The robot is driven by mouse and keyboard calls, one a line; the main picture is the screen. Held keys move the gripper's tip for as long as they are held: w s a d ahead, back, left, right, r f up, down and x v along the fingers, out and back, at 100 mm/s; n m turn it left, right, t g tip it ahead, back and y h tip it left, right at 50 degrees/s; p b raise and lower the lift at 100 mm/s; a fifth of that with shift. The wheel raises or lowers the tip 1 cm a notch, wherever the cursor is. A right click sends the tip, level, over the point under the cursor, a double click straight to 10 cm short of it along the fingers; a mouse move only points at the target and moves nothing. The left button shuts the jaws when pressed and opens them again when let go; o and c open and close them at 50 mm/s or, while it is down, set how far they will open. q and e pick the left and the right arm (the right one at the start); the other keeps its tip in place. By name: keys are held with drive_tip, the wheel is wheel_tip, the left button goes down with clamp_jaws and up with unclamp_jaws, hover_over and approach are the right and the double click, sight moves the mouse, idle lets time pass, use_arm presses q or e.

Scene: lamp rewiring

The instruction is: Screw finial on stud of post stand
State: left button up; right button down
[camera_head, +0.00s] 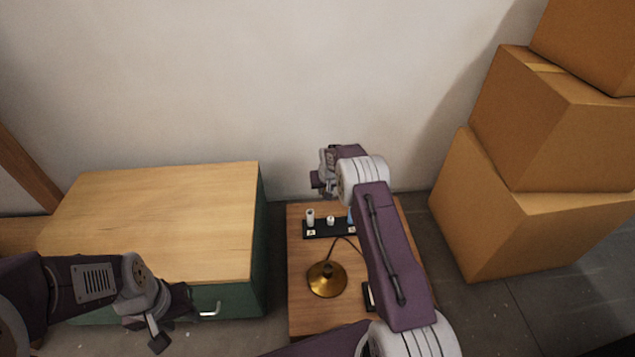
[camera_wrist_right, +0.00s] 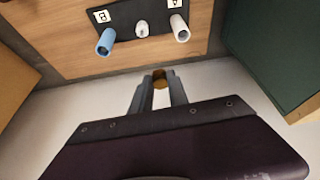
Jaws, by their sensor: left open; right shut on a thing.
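My right gripper (camera_head: 318,183) is above the far edge of the small wooden table in the head view. In the right wrist view its fingers (camera_wrist_right: 160,84) are shut on a small brass-coloured piece, likely the finial (camera_wrist_right: 161,82), mostly hidden between them. A brass round base (camera_head: 327,279), likely the post stand, sits on the table, with a thin dark curved line running up from it. My right arm hides part of the table beside it. I cannot make out a stud. My left gripper (camera_head: 167,322) is open and empty in front of the green cabinet.
A black tray (camera_head: 319,232) on the table (camera_head: 300,262) holds a white cylinder (camera_wrist_right: 181,28), a small white fitting (camera_wrist_right: 142,29) and a blue cylinder (camera_wrist_right: 105,42). A wood-topped green cabinet (camera_head: 165,215) stands left. Cardboard boxes (camera_head: 520,225) are stacked right.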

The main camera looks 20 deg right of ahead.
drive_tip(key=b, duration=0.2)
hover_over(331, 221)
wheel_tip(331, 221, down, 10)
drive_tip(key=shift+w+d+r, duration=0.1)
drive_tip(key=shift+d, duration=0.05)
use_arm(q)
wheel_tip(331, 221, down, 4)
drive_tip(key=shift+r, duration=0.25)
drive_tip(key=shift+f+b, duration=0.1)
drive_tip(key=shift+b, duration=0.2)
use_arm(e)
drive_tip(key=shift+f, duration=0.2)
drive_tip(key=shift+f+b, duration=0.9)
drive_tip(key=shift+f, duration=0.25)
use_arm(q)
drive_tip(key=shift+f, duration=0.95)
drive_tip(key=shift+r, duration=0.15)
use_arm(e)
drive_tip(key=shift+f, duration=0.2)
